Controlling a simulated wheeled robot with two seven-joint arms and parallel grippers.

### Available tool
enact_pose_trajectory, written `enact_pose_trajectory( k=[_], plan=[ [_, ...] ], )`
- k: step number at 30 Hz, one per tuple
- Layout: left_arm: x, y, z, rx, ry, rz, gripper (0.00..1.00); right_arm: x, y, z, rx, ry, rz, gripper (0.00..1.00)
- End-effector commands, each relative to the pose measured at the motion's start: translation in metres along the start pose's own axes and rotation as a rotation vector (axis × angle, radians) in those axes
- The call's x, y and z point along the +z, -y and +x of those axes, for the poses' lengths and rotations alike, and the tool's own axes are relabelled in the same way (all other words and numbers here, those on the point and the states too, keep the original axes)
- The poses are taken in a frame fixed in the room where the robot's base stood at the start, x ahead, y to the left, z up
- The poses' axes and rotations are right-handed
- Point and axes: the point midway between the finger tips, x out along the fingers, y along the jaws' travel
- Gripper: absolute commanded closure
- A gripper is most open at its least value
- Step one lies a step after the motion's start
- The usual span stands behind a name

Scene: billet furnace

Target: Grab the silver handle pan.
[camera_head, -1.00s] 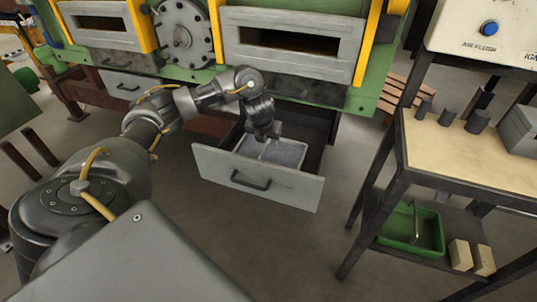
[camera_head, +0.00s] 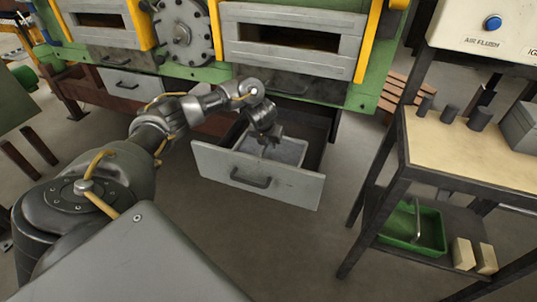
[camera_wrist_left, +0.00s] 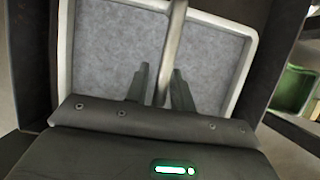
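The pan (camera_head: 290,150) is a light grey tray with a pale rim, lying inside the open drawer (camera_head: 258,178). In the left wrist view the pan (camera_wrist_left: 215,60) fills the upper middle, and its silver handle (camera_wrist_left: 174,45) runs across it as a bar. My left gripper (camera_head: 267,146) points down into the drawer over the pan. In the left wrist view its two fingers (camera_wrist_left: 160,80) stand apart, one on each side of the handle, with small gaps showing. The fingers partly hide the pan. My right gripper is not in view.
The drawer's front panel has a dark handle (camera_head: 250,178). The green furnace (camera_head: 352,98) stands behind and above the drawer. A table (camera_head: 465,150) on the right has a lower shelf with a green tray (camera_head: 428,230) and pale blocks. The floor before the drawer is clear.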

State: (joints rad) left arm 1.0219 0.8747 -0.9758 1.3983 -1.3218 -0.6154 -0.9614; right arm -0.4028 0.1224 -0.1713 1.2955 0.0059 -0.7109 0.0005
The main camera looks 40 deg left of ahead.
Motion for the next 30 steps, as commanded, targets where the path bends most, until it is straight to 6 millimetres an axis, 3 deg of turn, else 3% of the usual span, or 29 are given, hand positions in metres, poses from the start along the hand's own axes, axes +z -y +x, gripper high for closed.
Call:
enact_pose_trajectory(
  k=[1, 5, 30],
  plan=[
    [0.0001, -0.0001, -0.0001, 0.000, 0.000, 0.000, 0.83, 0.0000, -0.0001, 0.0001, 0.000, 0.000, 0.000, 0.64],
    [0.0001, -0.0001, -0.0002, 0.000, 0.000, 0.000, 1.00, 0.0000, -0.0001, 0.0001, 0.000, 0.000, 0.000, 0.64],
    [0.0004, -0.0001, -0.0005, 0.000, 0.001, 0.000, 1.00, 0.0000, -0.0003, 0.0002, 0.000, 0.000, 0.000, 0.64]
  ],
)
